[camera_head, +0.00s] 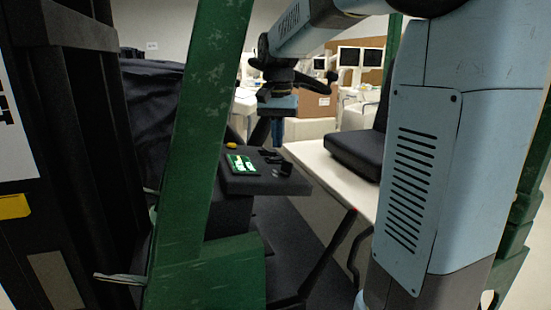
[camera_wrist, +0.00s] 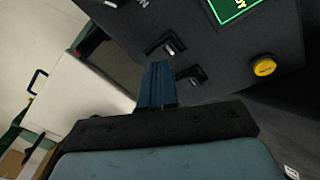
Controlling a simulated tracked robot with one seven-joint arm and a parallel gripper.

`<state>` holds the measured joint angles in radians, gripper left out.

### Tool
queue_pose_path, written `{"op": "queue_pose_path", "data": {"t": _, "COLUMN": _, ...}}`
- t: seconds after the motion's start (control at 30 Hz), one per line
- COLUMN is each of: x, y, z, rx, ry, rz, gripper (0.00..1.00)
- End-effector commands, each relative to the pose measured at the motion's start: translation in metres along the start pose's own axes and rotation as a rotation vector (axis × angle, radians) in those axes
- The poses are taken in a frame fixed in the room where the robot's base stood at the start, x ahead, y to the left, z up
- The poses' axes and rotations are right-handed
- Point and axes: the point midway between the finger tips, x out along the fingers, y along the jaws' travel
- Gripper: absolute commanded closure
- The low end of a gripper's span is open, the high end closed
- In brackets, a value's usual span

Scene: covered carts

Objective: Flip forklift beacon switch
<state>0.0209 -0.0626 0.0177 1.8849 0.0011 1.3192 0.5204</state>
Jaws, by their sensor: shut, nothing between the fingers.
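A dark console (camera_head: 245,184) carries a green and white panel (camera_head: 242,165), a yellow button (camera_head: 231,145) and small black switches (camera_head: 275,160). In the wrist view the yellow button (camera_wrist: 264,66) and green panel (camera_wrist: 232,8) lie to the right. Two black switches with pale tips, an upper one (camera_wrist: 165,44) and a lower one (camera_wrist: 191,75), lie by my fingers. I cannot tell which is the beacon switch. My gripper (camera_head: 277,143) is shut and empty, over the switch end of the console. In the wrist view its blue fingers (camera_wrist: 158,68) point between the switches; contact is unclear.
A green post (camera_head: 190,120) stands in front of the console at left. A black seat (camera_head: 358,152) rests on a white body (camera_head: 325,172) to the right. Dark mast parts (camera_head: 85,120) fill the far left. Monitors (camera_head: 360,56) stand in the background.

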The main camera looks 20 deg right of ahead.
Motion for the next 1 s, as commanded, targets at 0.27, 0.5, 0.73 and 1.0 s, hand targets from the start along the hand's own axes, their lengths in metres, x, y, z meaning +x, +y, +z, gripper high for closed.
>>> {"op": "queue_pose_path", "data": {"t": 0.27, "x": 0.002, "y": 0.0, "z": 0.0, "rx": 0.0, "ry": 0.0, "rz": 0.0, "gripper": 1.0}}
{"op": "queue_pose_path", "data": {"t": 0.5, "x": 0.005, "y": 0.0, "z": 0.0, "rx": 0.0, "ry": 0.0, "rz": 0.0, "gripper": 1.0}}
{"op": "queue_pose_path", "data": {"t": 0.73, "x": 0.008, "y": 0.0, "z": 0.0, "rx": 0.0, "ry": -0.001, "rz": 0.001, "gripper": 1.0}}
{"op": "queue_pose_path", "data": {"t": 1.0, "x": 0.011, "y": 0.0, "z": 0.0, "rx": 0.0, "ry": -0.001, "rz": 0.0, "gripper": 1.0}}
